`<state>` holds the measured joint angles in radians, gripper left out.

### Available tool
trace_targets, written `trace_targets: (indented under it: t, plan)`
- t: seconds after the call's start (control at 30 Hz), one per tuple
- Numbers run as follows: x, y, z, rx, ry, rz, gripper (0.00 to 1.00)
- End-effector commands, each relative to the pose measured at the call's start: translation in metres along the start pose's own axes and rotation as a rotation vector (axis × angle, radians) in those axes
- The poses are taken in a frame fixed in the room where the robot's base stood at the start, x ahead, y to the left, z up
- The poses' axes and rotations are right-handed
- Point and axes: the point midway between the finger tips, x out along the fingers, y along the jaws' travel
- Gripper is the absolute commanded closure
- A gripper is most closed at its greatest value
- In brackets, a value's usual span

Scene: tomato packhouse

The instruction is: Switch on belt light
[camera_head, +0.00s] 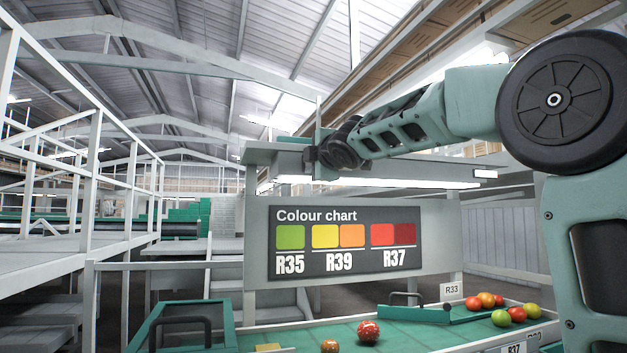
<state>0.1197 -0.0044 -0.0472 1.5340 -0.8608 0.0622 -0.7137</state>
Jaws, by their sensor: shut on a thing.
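The belt light (405,183) is a long strip under a grey overhead hood (268,156), above the sorting belt. The strip looks bright white along its visible length. My gripper (318,156) is at the front edge of the hood, left of its middle, with my arm reaching in from the right. Its jaws are shut on a small part at the hood edge. The dark wrist and fingers hide most of that part, so I cannot tell its shape or whether it is a switch.
A colour chart board (345,268) hangs below the hood. Under it is a green belt (400,333) with several tomatoes (368,331) and a R33 sign (452,289). White railings (95,180) stand at left. My arm fills the right side.

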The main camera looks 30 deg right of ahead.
Motion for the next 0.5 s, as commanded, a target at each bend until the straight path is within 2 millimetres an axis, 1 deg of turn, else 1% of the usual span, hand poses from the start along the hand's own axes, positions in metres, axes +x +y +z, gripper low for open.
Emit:
trace_targets:
  t: [0.03,0.5]
  plan:
    - [0.0001,-0.0034,-0.0006,0.0,-0.01,0.006,0.95]
    - [-0.001,0.0013,-0.0009,0.002,-0.038,0.0,0.95]
